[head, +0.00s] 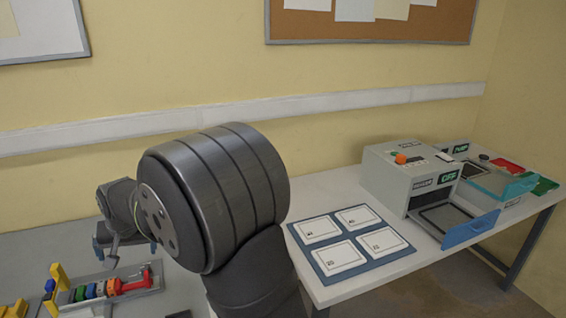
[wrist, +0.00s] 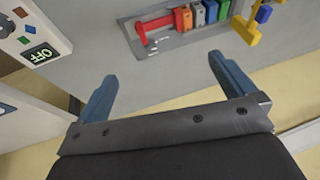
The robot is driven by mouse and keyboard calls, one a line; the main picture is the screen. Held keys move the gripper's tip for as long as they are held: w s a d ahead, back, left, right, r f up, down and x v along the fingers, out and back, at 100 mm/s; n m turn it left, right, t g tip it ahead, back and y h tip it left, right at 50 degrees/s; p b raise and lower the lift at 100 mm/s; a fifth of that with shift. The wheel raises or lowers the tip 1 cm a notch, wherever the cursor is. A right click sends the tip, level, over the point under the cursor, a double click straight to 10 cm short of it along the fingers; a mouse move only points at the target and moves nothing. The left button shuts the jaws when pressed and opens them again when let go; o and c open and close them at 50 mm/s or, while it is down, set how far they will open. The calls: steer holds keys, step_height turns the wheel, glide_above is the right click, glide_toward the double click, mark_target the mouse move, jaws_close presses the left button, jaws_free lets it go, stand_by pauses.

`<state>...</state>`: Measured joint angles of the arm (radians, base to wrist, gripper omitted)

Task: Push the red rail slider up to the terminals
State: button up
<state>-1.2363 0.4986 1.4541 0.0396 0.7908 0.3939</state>
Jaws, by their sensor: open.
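The red rail slider (head: 133,285) lies on a grey rail base at the lower left of the head view. It also shows at the top of the wrist view (wrist: 155,26). A row of coloured terminals, orange, grey, blue and green (wrist: 210,12), stands beside its right end in the wrist view. The slider's end is close to the orange terminal (wrist: 183,20); I cannot tell whether they touch. My gripper (wrist: 162,68) is open and empty, with its two blue-grey fingers apart from the slider. In the head view my gripper (head: 107,252) is above the rail base, partly hidden by my arm.
A yellow post (wrist: 248,27) stands past the terminals. A grey box with an OFF label (wrist: 35,45) is at the wrist view's upper left. In the head view, a blue mat with white cards (head: 293,226) and machines (head: 384,182) occupy the right table.

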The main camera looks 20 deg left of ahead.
steer(key=shift+s, duration=0.1)
steer(key=c, duration=0.6)
steer(key=shift+s+d+t+h, duration=0.1)
steer(key=shift+d+t+h, duration=0.2)
steer(key=shift+t+h, duration=0.45)
steer(key=c, duration=0.8)
glide_toward(146, 276)
steer(key=shift+t, duration=0.25)
steer(key=x, duration=0.9)
steer(key=shift+s+a+f, duration=0.1)
steer(key=shift+f, duration=0.15)
steer(key=shift+c, duration=0.2)
jaws_close()
